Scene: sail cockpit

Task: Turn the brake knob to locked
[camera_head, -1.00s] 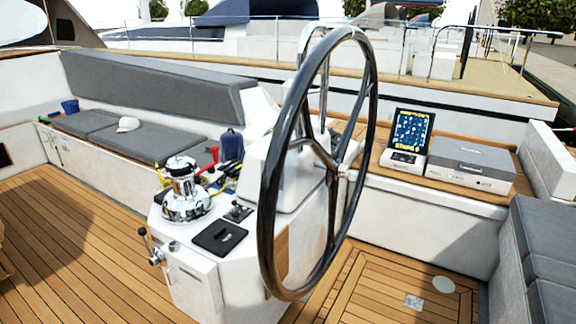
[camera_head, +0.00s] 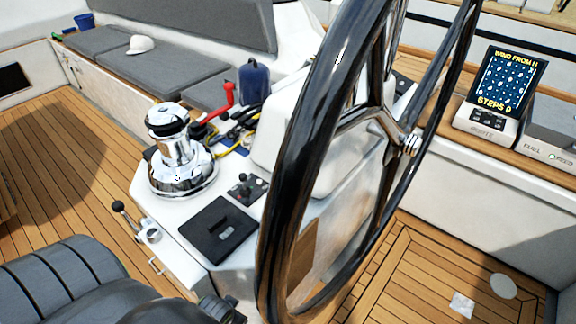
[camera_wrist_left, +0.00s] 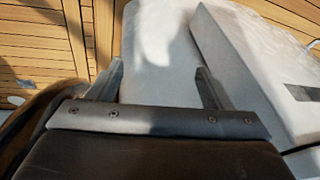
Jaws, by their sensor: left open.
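I cannot pick out the brake knob with certainty. The large black steering wheel (camera_head: 300,170) stands in front of the white pedestal (camera_head: 245,222), with a metal hub (camera_head: 408,143) at its middle. My left arm comes in at the lower left of the head view, with its dark end low beside the pedestal; the fingertips cannot be made out there. In the left wrist view my left gripper (camera_wrist_left: 162,82) is open and empty, its fingers apart over a white surface. A dark curved rim shows at that view's left edge. My right gripper is not in view.
On the pedestal stand a chrome winch (camera_head: 178,155), a small control panel (camera_head: 248,188) and a black plate (camera_head: 218,229). A ball-topped lever (camera_head: 125,212) sticks out at its left side. A lit display (camera_head: 502,82) stands at the right. Open teak deck (camera_head: 60,160) lies left.

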